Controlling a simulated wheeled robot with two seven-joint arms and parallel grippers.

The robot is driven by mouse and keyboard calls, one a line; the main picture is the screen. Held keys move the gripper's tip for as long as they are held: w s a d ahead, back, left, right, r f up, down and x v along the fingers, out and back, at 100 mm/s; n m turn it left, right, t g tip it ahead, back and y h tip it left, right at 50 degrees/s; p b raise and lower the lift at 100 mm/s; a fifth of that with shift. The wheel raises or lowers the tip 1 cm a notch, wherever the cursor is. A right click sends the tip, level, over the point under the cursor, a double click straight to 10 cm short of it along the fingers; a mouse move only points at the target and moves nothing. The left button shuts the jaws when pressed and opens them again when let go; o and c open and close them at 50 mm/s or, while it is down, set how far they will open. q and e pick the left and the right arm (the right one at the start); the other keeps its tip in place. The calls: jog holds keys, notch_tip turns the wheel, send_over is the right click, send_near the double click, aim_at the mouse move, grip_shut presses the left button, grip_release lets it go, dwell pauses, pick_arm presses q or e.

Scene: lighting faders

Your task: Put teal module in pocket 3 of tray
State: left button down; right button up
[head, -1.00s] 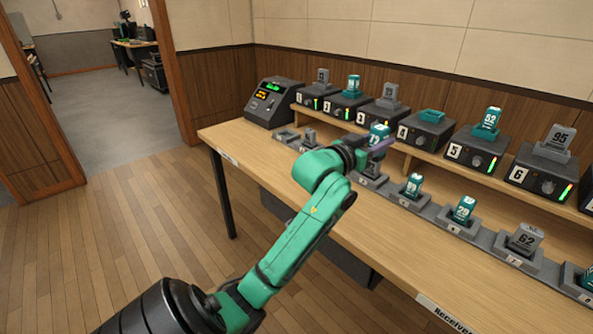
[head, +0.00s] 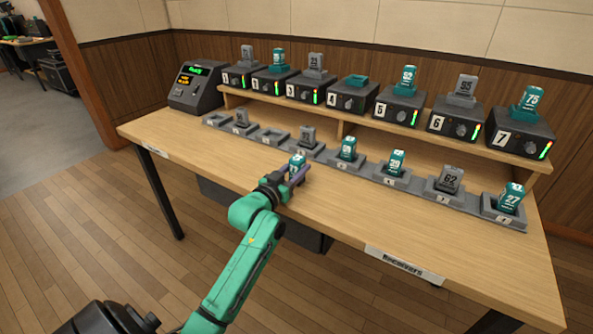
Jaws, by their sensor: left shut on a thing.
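My left gripper (head: 287,182) is shut on a teal module (head: 297,164), held upright in front of the tray. The grey tray (head: 324,157) is a long row of pockets along the table. Its third pocket from the left (head: 270,137) looks empty. The pocket at the far left (head: 216,121) also looks empty. A grey module (head: 307,137) stands in the fourth from the left, just behind the held module. The small pocket labels are too blurred to read surely. My right gripper is not in view.
Other teal modules (head: 348,148) and grey modules (head: 450,179) fill pockets to the right. Behind, numbered receivers (head: 397,107) stand on a raised shelf; receiver 4 (head: 352,97) has an empty teal cradle. A display console (head: 197,88) stands at left. The front tabletop (head: 370,213) is clear.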

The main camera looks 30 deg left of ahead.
pick_arm(q)
jog(key=shift+c, duration=2.1)
grip_release()
